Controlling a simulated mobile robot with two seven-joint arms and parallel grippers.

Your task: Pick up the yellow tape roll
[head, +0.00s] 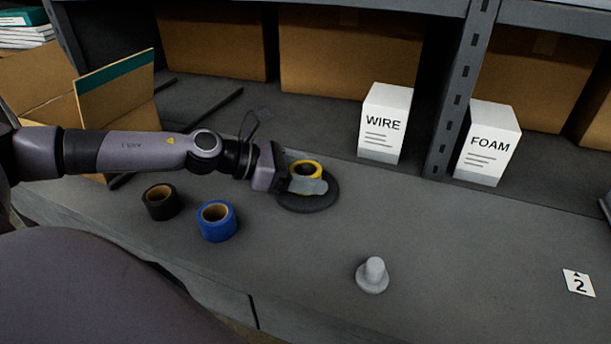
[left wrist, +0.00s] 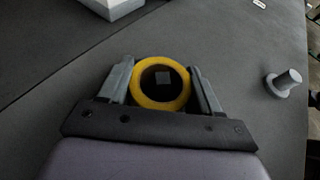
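My left gripper (head: 306,183) is at the roll, and one finger hides the roll's near side. In the left wrist view, the yellow roll (left wrist: 138,96) is centred between the two fingers of the left gripper (left wrist: 162,78), close to both. I cannot tell whether the fingers press on it or leave small gaps. A small grey square shows inside its dark hole. My right gripper is not in view.
A black tape roll (head: 161,210) and a blue tape roll (head: 217,232) stand left of the disc. A grey knobbed piece (head: 373,276) stands in front. White WIRE (head: 385,123) and FOAM (head: 487,142) boxes stand behind, beside a shelf post (head: 456,100). The bench's front right is mostly clear.

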